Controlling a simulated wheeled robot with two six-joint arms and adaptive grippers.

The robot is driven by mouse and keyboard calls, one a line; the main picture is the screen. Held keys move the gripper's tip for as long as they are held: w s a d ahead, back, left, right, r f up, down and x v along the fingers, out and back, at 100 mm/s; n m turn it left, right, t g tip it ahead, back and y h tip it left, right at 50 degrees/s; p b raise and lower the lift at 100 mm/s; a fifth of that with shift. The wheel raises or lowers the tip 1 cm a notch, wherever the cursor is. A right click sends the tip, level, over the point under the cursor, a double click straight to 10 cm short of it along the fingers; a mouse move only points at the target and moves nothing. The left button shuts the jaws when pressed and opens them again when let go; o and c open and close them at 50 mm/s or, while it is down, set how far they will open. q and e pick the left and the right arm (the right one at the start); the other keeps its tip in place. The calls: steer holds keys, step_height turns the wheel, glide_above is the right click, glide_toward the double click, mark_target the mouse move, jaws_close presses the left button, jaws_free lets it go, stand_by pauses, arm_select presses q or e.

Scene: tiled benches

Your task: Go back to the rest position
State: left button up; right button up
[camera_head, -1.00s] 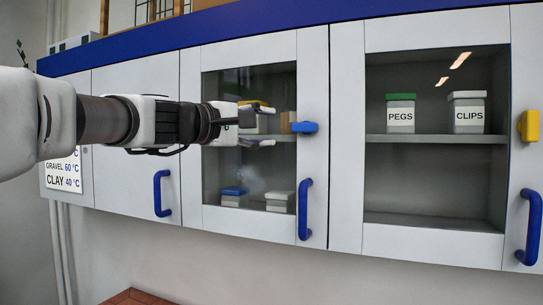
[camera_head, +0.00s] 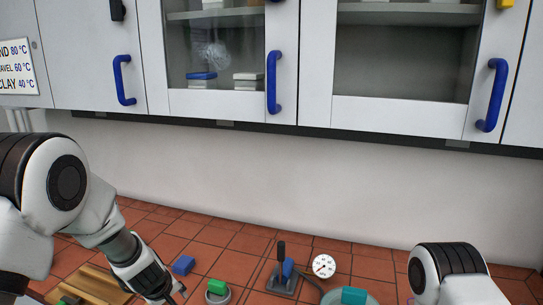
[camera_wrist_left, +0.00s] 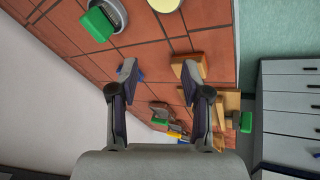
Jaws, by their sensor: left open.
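My left arm comes in from the left in the head view and slopes down over the bench. Its gripper (camera_head: 172,296) is low, close to the bottom edge of the picture. In the left wrist view the two fingers (camera_wrist_left: 159,70) stand apart with no object held between them. A blue block (camera_head: 183,265) lies on the tiles just beyond the gripper in the head view. Part of my right arm (camera_head: 448,272) shows at the bottom right. Its gripper is out of the picture.
The tiled bench (camera_head: 230,240) holds a green block (camera_head: 217,286) on a round grey piece, a black-handled lever (camera_head: 281,262), a white dial gauge (camera_head: 324,265), a teal block (camera_head: 354,296) and a wooden tray (camera_head: 100,284). Wall cabinets with blue handles (camera_head: 273,82) hang above, doors closed.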

arm_select(q)
steer(key=s+a+f+m+g+y+b, duration=0.1)
steer(key=s+a+f+m+g+b, duration=0.15)
steer(key=s+f, duration=0.95)
steer(key=s+d+f+m+g+b, duration=0.1)
steer(key=s+f+m, duration=0.2)
steer(key=s+f, duration=0.5)
steer(key=s+f+m+g+h+b, duration=0.1)
steer(key=s+f, duration=0.7)
steer(key=s, duration=0.8)
steer(key=shift+d+m+g+b, duration=0.45)
steer(key=shift+m+b, duration=0.35)
steer(key=shift+m, duration=0.35)
